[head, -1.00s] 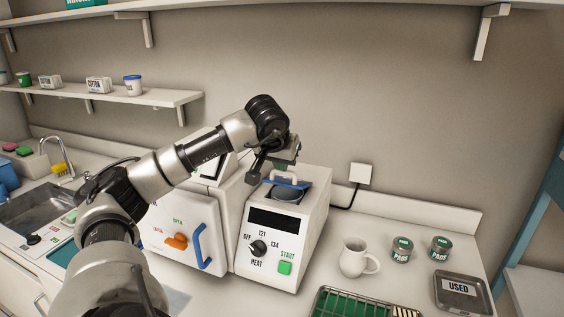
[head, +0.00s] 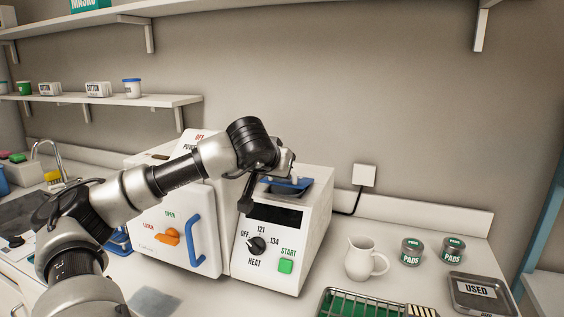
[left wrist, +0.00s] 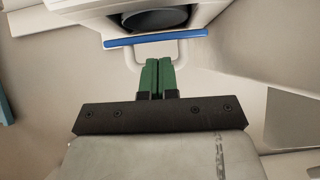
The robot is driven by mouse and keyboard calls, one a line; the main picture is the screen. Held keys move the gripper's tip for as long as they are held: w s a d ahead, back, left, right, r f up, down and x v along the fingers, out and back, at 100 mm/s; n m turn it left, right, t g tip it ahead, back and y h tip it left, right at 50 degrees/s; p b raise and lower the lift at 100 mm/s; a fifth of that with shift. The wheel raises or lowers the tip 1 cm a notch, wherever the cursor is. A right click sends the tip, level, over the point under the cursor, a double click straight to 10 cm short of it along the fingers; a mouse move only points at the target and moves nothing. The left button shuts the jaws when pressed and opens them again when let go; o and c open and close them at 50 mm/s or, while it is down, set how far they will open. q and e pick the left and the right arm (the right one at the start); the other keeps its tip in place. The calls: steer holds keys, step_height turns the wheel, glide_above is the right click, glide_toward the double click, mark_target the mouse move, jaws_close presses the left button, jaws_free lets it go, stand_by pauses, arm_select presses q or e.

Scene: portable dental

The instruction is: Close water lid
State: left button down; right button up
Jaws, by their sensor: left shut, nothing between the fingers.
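The water lid (head: 290,186) is a blue plate with a pale loop handle on top of the white machine (head: 318,210). In the left wrist view the lid (left wrist: 150,38) shows edge-on as a blue strip, raised beside the dark round water opening (left wrist: 155,18). Its handle loop (left wrist: 183,52) points toward my fingers. My left gripper (left wrist: 158,64) has its green fingers shut together with nothing between them, close to the loop. Contact is unclear. In the head view my left gripper (head: 287,172) is just behind the lid, partly hidden by its wrist. My right gripper is not in view.
The machine's front has a dial (head: 257,245), a green start button (head: 286,266) and a blue door handle (head: 194,238). A white jug (head: 362,259), pad tins (head: 411,252) and a used tray (head: 476,292) stand to the right. A wall shelf (head: 170,101) is behind my arm.

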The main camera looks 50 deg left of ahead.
arm_select(q)
steer(key=shift+f, duration=0.3)
steer(key=shift+r, duration=0.2)
stand_by(0.8)
